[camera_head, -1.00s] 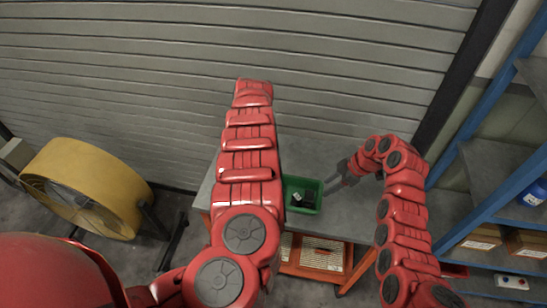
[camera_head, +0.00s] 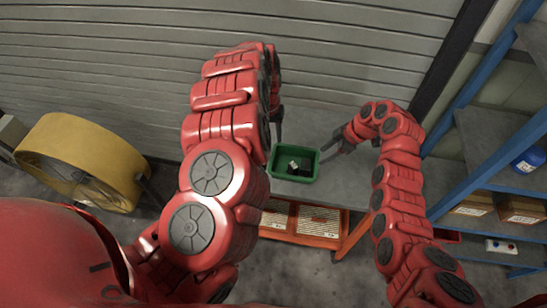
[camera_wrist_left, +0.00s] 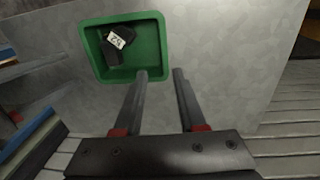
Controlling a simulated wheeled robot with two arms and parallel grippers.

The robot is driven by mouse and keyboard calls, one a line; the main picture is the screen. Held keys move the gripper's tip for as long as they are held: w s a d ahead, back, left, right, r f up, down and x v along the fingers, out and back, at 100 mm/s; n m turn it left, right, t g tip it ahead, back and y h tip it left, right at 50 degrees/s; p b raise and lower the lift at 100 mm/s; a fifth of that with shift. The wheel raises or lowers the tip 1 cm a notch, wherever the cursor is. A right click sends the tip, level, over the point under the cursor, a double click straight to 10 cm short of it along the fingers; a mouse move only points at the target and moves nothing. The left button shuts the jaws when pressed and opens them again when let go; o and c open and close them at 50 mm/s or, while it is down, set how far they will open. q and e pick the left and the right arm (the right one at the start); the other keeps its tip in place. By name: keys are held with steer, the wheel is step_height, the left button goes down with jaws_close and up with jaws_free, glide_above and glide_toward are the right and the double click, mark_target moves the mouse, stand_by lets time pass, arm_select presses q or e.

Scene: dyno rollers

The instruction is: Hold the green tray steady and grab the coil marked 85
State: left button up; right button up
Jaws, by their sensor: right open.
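The green tray (camera_head: 273,172) stands on the grey metal table, with at least two dark blocks in it. One dark block bears a white label (camera_head: 294,164). In the left wrist view the tray (camera_wrist_left: 95,58) is at upper left, and the block's label (camera_wrist_left: 117,41) looks like 52, though its reading is unsure. My left gripper (camera_wrist_left: 159,73) is open and empty; one fingertip overlaps the tray's near rim and the other is outside it. Contact is unclear. In the head view my left arm partly hides that gripper (camera_head: 279,122). My right gripper (camera_head: 328,146) is open beside the tray's right rim.
The table top (camera_head: 345,180) is bare around the tray. An orange shelf (camera_head: 305,223) is below it. A blue shelving rack (camera_head: 480,175) stands at right and a yellow fan (camera_head: 80,160) at left. A grey shutter (camera_head: 340,50) closes the back.

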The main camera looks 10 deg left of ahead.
mark_target(273, 157)
arm_select(q)
steer(key=f, duration=1.1)
steer(key=shift+s+d+f, duration=0.1)
steer(key=shift+s+f, duration=0.1)
steer(key=shift+f, duration=0.05)
steer(key=shift+d+f, duration=0.15)
steer(key=shift+f, duration=0.6)
jaws_close()
